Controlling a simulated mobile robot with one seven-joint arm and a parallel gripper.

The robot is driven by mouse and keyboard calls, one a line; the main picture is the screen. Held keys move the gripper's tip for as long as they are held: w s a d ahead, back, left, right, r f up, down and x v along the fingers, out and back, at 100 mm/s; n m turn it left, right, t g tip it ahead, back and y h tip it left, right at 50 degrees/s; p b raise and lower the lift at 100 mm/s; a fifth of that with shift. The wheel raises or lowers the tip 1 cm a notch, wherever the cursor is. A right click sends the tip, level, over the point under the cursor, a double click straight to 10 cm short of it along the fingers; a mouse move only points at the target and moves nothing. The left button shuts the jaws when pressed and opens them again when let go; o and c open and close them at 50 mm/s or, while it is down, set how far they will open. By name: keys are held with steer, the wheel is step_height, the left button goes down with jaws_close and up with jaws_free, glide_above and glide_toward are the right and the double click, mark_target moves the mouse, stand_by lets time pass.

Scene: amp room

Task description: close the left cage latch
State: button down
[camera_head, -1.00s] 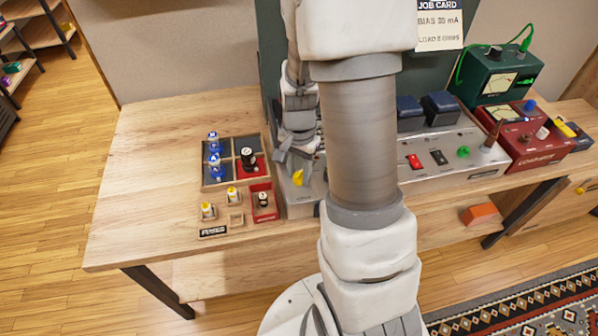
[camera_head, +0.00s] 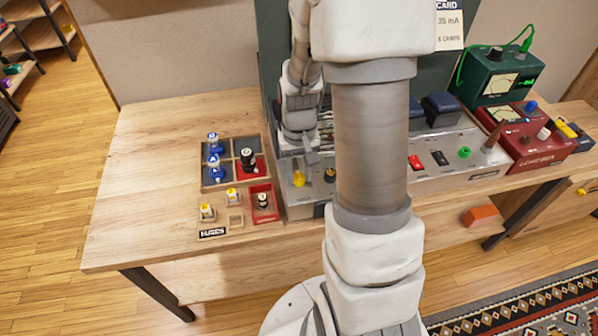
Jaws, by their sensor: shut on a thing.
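The amplifier (camera_head: 455,150) is a long silver chassis on the bench, with a dark green panel (camera_head: 270,60) standing behind it. My gripper (camera_head: 311,158) is at the left end of the chassis, behind a yellow knob (camera_head: 299,178) and a dark knob (camera_head: 330,175). Its fingers are small here and point down. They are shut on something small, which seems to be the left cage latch. The latch itself cannot be made out behind the fingers. My arm hides the middle of the chassis.
Left of the chassis are a tray (camera_head: 205,184) of blue and black-topped parts and a fuse holder (camera_head: 213,233). Dark blue blocks (camera_head: 440,108), a red box (camera_head: 525,140) and a green meter (camera_head: 498,75) stand to the right. The bench's left side (camera_head: 150,170) is clear.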

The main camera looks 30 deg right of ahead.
mark_target(299, 174)
stand_by(0.4)
steer(key=c, duration=0.5)
jaws_free()
steer(key=shift+r, duration=0.1)
step_height(299, 174, up, 17)
steer(key=p, duration=0.3)
steer(key=shift+r, duration=0.15)
